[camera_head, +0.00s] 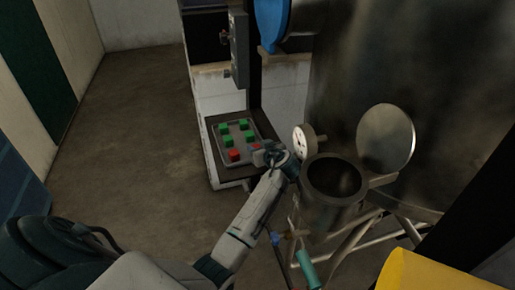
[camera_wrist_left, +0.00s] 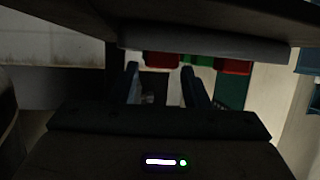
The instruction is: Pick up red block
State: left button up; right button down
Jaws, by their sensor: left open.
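Two red blocks lie at the near edge of a grey tray (camera_head: 224,137) in the head view: one red block (camera_head: 234,155) at the left and another (camera_head: 256,147) at the right, partly hidden by my gripper. Several green blocks (camera_head: 248,135) sit behind them. My left gripper (camera_head: 264,157) is just to the right of the red blocks. In the left wrist view its two fingers (camera_wrist_left: 160,88) are apart with nothing held between them. That view shows a red block (camera_wrist_left: 160,59) beyond the fingers, a green block (camera_wrist_left: 198,60) and a second red block (camera_wrist_left: 233,67). My right gripper is not seen.
The tray rests on a dark shelf (camera_head: 226,172) beside a post with a grey box (camera_head: 239,48). A metal pot (camera_head: 333,190) with an open lid (camera_head: 386,138) and a gauge (camera_head: 300,141) stand close right of my arm. Open floor (camera_head: 130,140) lies to the left.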

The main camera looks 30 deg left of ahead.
aim_at(254, 145)
pick_arm(q)
jog(key=x, duration=0.2)
jog(key=p+x, duration=0.1)
jog(key=x, duration=0.2)
jog(key=shift+f, duration=0.3)
jog(key=shift+d, duration=0.1)
jog(key=shift+c, duration=0.4)
jog(key=shift+s, duration=0.1)
jog(key=c, duration=0.7)
jog(key=shift+o, duration=0.2)
jog(key=shift+r, duration=0.1)
